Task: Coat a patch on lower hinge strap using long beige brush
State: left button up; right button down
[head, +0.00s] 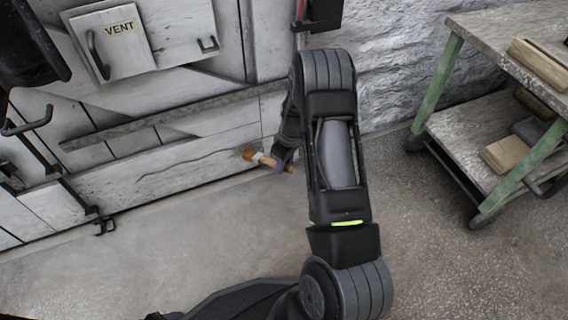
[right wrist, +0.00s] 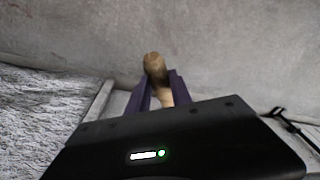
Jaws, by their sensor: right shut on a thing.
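The long beige brush (head: 262,158) is held by my right gripper (head: 281,162), low in front of the pale panelled wall. Its tan bristle end points left, toward the wall; I cannot tell if it touches. In the right wrist view the brush handle (right wrist: 155,68) sticks out between the purple fingers of the right gripper (right wrist: 161,85), which are shut on it. A long grey strap (head: 170,114) runs slanting across the wall, up and left of the bristles; it looks like the lower hinge strap. I see no clear coated patch on it. My left gripper is not seen.
A VENT panel (head: 118,40) with a handle is at the upper left. Dark latches (head: 78,195) line the wall's left side. A green-legged cart (head: 470,135) with wooden blocks stands at the right. The concrete floor (head: 180,250) before the wall is mostly clear.

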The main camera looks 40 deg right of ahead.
jog(key=shift+w, duration=0.15)
jog(key=shift+s+d, duration=0.2)
jog(key=shift+d, duration=0.2)
jog(key=shift+d+b, duration=0.35)
jog(key=shift+b, duration=0.05)
dwell(0.5)
jog(key=shift+w+a, duration=0.25)
jog(key=shift+a, duration=0.45)
jog(key=shift+a, duration=0.15)
